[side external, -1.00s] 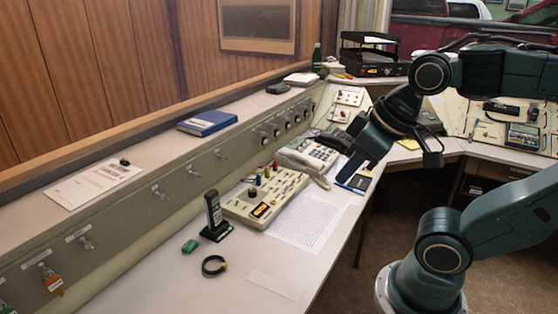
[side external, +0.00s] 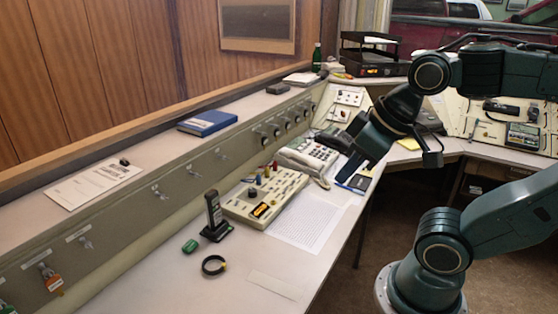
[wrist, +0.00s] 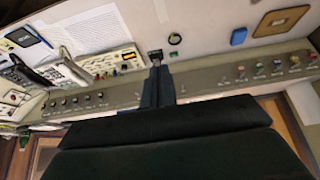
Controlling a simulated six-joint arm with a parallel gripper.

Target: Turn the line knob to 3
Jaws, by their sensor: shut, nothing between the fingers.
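The cream control panel (side external: 232,207) lies on the desk, with a dark round knob (side external: 252,192) on its left part, coloured caps and rows of small buttons. I cannot read any label or number at the knob, so its setting is unclear. My gripper (side external: 346,177) is shut and empty, hanging over the desk to the right of the panel, apart from the knob. In the wrist view my shut fingers (wrist: 158,88) point up the picture, and the panel (wrist: 105,66) shows left of them; the knob is too small to make out there.
A green block (side external: 190,246) and a black ring (side external: 214,265) lie nearby. A telephone (side external: 305,157) sits behind the panel, a printed sheet (side external: 305,222) in front. The ledge holds a blue book (side external: 207,123).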

